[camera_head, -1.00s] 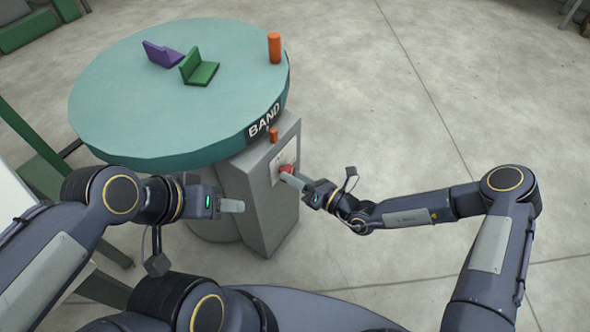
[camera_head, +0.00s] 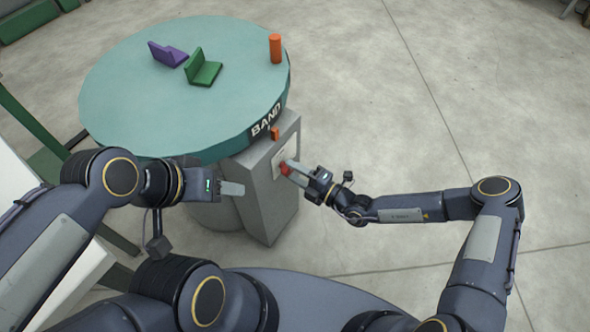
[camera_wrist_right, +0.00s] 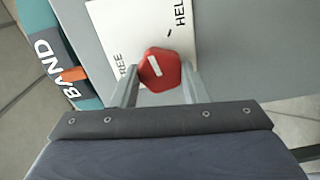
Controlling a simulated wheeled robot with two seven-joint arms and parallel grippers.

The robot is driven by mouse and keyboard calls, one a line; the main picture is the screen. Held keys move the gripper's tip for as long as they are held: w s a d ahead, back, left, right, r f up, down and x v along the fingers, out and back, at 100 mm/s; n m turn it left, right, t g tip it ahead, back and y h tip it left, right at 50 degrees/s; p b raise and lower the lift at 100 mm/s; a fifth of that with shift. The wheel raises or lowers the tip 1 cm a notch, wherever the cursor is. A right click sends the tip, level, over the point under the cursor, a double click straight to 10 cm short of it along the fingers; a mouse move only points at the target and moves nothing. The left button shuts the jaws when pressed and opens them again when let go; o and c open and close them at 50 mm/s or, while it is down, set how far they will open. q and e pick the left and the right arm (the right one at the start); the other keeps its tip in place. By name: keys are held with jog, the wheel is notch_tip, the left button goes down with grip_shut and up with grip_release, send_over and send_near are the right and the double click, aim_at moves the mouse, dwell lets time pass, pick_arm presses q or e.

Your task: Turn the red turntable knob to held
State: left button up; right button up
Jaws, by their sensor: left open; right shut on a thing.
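The red knob (camera_head: 285,169) is on the white label plate of the grey pedestal box under the turntable (camera_head: 185,85). My right gripper (camera_head: 291,166) is shut on the knob, one finger on each side (camera_wrist_right: 160,90). My left gripper (camera_head: 232,188) is open and empty, left of the box front.
The turntable carries a purple bracket (camera_head: 168,55), a green bracket (camera_head: 203,70) and an orange peg (camera_head: 276,48). A small orange marker (camera_head: 275,133) sits below the word "BAND" on the rim.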

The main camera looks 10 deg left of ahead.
jog(key=m, duration=0.3)
jog(key=shift+m, duration=2.6)
jog(key=o, duration=1)
jog(key=shift+c, duration=0.2)
jog(key=v, duration=0.7)
jog(key=shift+s+d+p, duration=0.15)
jog(key=shift+d+p, duration=0.2)
